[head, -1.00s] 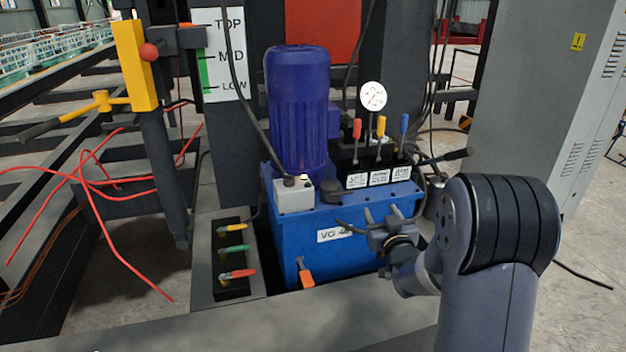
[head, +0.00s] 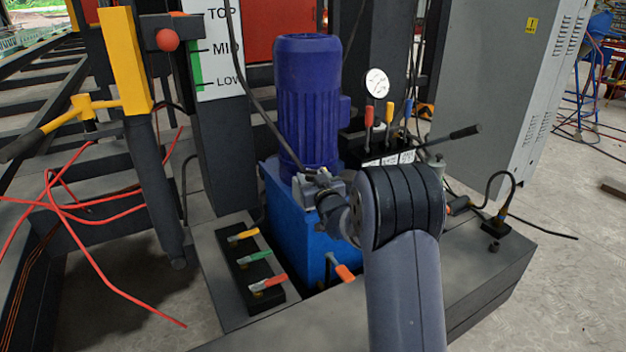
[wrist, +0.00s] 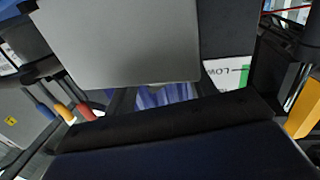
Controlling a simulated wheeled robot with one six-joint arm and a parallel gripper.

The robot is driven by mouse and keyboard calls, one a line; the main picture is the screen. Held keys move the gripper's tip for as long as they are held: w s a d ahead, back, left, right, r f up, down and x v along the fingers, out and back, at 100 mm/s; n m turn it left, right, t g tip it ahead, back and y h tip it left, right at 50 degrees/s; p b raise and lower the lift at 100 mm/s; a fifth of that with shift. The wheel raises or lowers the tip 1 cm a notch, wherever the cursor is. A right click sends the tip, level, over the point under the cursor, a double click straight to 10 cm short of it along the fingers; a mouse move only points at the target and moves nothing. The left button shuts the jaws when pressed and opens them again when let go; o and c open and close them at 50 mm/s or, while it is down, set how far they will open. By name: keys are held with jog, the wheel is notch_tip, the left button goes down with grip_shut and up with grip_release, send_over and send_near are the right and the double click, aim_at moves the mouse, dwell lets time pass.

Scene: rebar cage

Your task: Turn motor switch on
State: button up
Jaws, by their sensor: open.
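The blue motor (head: 308,95) stands upright on the blue hydraulic tank (head: 292,215) in the head view. The small grey switch box at the motor's foot, with a knob on top, was visible earlier. It is now mostly hidden behind my gripper (head: 312,186). My gripper is open, at the front of the motor's base, and holds nothing that I can see. Whether it touches the box cannot be told. In the wrist view, a large grey surface fills the upper middle, with a strip of the motor (wrist: 160,96) below it.
Red, yellow and blue levers (head: 388,113) and a gauge (head: 377,83) stand right of the motor. A valve block (head: 255,262) with coloured handles lies front left. A yellow post (head: 124,60) stands left. A grey cabinet (head: 500,90) stands right.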

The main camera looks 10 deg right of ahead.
jog(key=c, duration=0.9)
jog(key=shift+c, duration=0.2)
